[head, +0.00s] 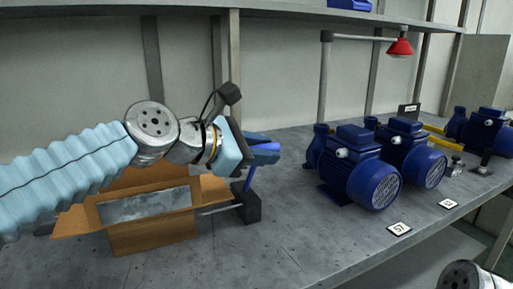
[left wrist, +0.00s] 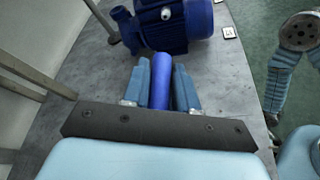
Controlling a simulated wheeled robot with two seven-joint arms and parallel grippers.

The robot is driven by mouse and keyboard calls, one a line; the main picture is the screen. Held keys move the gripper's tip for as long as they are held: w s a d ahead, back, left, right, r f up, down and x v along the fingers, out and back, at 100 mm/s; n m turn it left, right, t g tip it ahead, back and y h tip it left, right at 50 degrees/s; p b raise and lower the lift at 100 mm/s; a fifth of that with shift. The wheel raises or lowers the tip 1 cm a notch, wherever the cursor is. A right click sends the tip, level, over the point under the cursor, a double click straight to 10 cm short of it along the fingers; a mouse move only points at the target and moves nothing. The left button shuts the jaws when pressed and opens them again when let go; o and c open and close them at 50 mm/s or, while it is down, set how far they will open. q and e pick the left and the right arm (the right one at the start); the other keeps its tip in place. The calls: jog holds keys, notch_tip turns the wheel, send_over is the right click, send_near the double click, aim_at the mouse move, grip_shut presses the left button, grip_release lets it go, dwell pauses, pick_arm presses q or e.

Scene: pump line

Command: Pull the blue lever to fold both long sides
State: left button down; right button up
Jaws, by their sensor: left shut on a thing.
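A blue lever (head: 250,179) rises from a dark block (head: 247,203) at the right end of an open cardboard box (head: 150,238). My left gripper (head: 262,150) is at the top of the lever. In the left wrist view the lever (left wrist: 161,82) lies between the two light-blue fingers of the gripper (left wrist: 162,85), and they are shut on it. The box has its flaps spread out and a grey, shiny surface inside. My left arm hides part of the box's far side. My right gripper is not in view.
Several blue pumps (head: 362,180) stand on the grey bench (head: 300,235) to the right of the lever. Small white marker cards (head: 399,229) lie by the front edge. A red lamp (head: 400,47) hangs above. Bare bench lies between the lever block and the pumps.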

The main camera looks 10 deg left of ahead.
pick_arm(q)
jog(key=shift+s+d+f+m+b, duration=0.25)
jog(key=shift+s+d+f, duration=0.15)
jog(key=shift+f, duration=0.1)
jog(key=shift+s+d+f+m+b, duration=0.25)
jog(key=shift+s+d+f, duration=0.1)
jog(key=shift+f, duration=0.15)
dwell(0.6)
jog(key=c, duration=0.9)
grip_release()
jog(key=shift+s, duration=0.2)
jog(key=shift+c, duration=0.2)
jog(key=shift+r, duration=0.15)
jog(key=shift+c, duration=0.2)
jog(key=shift+a, duration=0.15)
